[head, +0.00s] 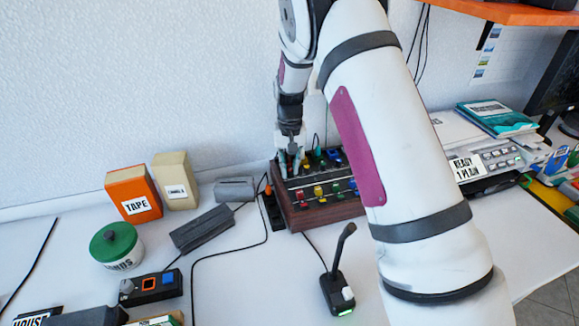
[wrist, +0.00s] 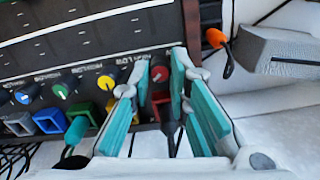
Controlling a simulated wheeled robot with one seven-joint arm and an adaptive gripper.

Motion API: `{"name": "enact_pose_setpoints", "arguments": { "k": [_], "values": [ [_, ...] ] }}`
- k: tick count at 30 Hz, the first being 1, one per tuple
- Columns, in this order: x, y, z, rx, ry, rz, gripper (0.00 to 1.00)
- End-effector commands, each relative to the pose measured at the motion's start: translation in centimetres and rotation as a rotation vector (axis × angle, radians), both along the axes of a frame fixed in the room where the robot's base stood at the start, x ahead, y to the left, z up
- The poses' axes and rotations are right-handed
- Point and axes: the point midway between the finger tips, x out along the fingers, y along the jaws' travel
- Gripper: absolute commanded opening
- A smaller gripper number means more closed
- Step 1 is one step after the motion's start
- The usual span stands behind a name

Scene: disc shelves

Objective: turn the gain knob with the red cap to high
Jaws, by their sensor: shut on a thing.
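The mixer, a dark panel with wooden sides (head: 291,217), stands against the wall in the head view. In the wrist view its panel (wrist: 90,45) carries a row of knobs with coloured caps. The red-capped gain knob (wrist: 159,75) is at the right end of that row, beside a yellow-capped knob (wrist: 106,82). My gripper (head: 291,162) reaches down to the panel's back left in the head view. In the wrist view its teal-padded fingers (wrist: 160,80) stand on both sides of the red cap, shut on it. The fingers and arm hide part of the mixer; I cannot read the knob's setting.
Green (wrist: 60,90) and blue (wrist: 22,97) knobs and coloured sockets crowd the panel. A grey box (head: 235,189) and an orange-tipped cable (wrist: 216,38) are close by. A desk microphone (head: 338,285) stands in front.

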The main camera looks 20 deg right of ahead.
Motion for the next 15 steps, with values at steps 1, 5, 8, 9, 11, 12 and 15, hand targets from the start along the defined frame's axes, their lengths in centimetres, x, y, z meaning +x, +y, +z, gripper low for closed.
{"name": "enact_pose_setpoints", "arguments": {
  "k": [1, 5, 8, 9, 11, 12, 15],
  "values": [
    [0.03, -0.01, 0.04, 0.0, -0.001, -0.013, 0.0],
    [0.02, -0.01, 0.04, 0.0, -0.001, -0.035, 0.0],
    [0.02, -0.01, 0.04, 0.0, -0.001, -0.043, 0.0],
    [0.02, -0.01, 0.04, 0.0, -0.001, -0.044, 0.0],
    [0.02, -0.01, 0.04, 0.0, -0.001, -0.044, 0.0],
    [0.02, -0.01, 0.04, 0.0, -0.001, -0.044, 0.0],
    [0.02, -0.01, 0.04, 0.0, -0.001, -0.044, 0.0]
  ]
}}
